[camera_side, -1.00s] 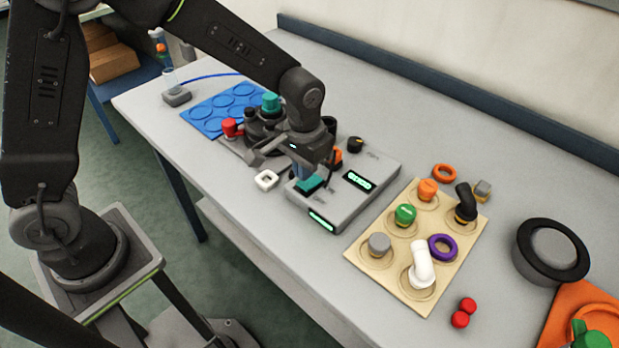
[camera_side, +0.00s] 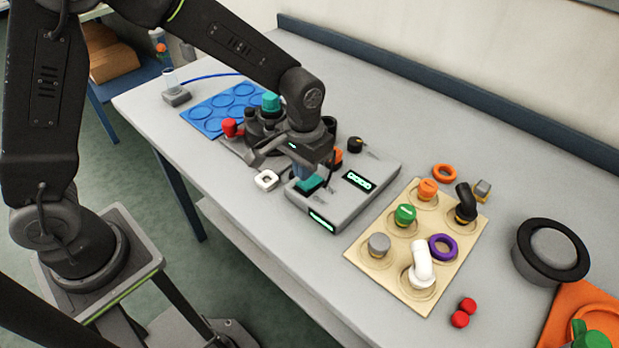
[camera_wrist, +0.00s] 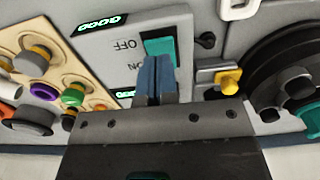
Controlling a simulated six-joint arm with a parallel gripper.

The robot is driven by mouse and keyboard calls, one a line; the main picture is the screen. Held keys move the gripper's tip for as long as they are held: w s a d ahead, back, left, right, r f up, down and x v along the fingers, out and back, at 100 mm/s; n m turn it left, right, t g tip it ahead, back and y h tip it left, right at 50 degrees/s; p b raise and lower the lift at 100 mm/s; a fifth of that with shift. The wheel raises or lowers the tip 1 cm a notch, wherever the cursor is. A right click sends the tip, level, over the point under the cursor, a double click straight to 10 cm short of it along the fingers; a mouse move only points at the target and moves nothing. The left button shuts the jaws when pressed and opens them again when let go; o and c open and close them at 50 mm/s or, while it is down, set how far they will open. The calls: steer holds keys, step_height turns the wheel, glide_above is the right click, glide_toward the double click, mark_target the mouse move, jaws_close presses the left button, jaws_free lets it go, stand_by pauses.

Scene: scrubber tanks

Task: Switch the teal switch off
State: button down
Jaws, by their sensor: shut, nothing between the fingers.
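The teal switch (camera_side: 311,184) is a rocker on the grey control box (camera_side: 345,205). In the wrist view the teal switch (camera_wrist: 160,38) sits beside upside-down OFF and ON labels. My gripper (camera_side: 301,172) is over the switch in the side view, its blue fingers shut and empty. In the wrist view the gripper (camera_wrist: 155,68) covers the end of the switch by the ON label. Whether the fingertips touch the switch, and which way it is rocked, I cannot tell.
A dark round device with a red knob (camera_side: 230,127) stands left. A white ring (camera_side: 266,180) lies in front. A beige board (camera_side: 362,262) with several knobs is on the right.

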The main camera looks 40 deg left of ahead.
mark_target(304, 184)
steer(key=shift+f, duration=1.3)
stand_by(0.9)
steer(key=shift+r, duration=3.5)
steer(key=shift+r, duration=0.2)
steer(key=s+a+r+t, duration=0.2)
steer(key=s+a+r, duration=0.3)
steer(key=s, duration=0.4)
steer(key=s+a+r+t, duration=0.3)
steer(key=s+a+r, duration=0.1)
steer(key=s+r, duration=0.3)
steer(key=shift+s+a+r+t, duration=0.3)
steer(key=shift+s+a, duration=0.05)
steer(key=shift+s, duration=0.75)
